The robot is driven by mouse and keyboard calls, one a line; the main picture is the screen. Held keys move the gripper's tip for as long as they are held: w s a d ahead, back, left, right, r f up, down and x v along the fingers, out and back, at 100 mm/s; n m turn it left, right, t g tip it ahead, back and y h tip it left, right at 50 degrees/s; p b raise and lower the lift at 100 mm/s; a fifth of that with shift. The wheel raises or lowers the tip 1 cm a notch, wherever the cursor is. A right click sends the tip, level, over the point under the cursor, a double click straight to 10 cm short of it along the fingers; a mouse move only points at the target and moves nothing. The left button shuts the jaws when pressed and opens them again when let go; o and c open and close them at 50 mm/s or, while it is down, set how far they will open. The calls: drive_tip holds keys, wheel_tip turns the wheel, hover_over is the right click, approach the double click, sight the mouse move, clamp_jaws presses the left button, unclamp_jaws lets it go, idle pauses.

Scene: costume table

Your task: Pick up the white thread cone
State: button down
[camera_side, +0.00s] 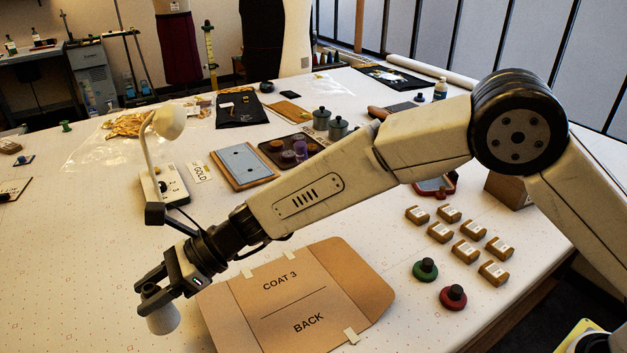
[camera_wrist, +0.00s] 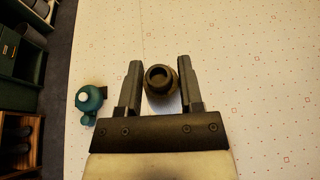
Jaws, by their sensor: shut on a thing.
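The white thread cone (camera_side: 163,319) is at the lower left of the side view, upright under my gripper (camera_side: 152,291). My gripper is shut on its upper part, and the fingers hide the top. In the wrist view the cone (camera_wrist: 161,82) shows end-on between the two fingers of my gripper (camera_wrist: 160,66), looking brown in shadow with a dark hole in its top. I cannot tell whether its base touches the table.
A brown card pattern (camera_side: 300,285) marked COAT 3 BACK lies right of the gripper. A white lamp (camera_side: 168,124) stands behind. A teal object (camera_wrist: 90,98) sits left of the fingers in the wrist view. The table right of the fingers there is clear.

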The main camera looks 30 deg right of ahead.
drive_tip(key=s+d+r, duration=0.4)
drive_tip(key=s+d, duration=0.2)
drive_tip(key=s, duration=0.1)
drive_tip(key=shift+r, duration=0.2)
drive_tip(key=shift+d, duration=0.1)
idle(0.6)
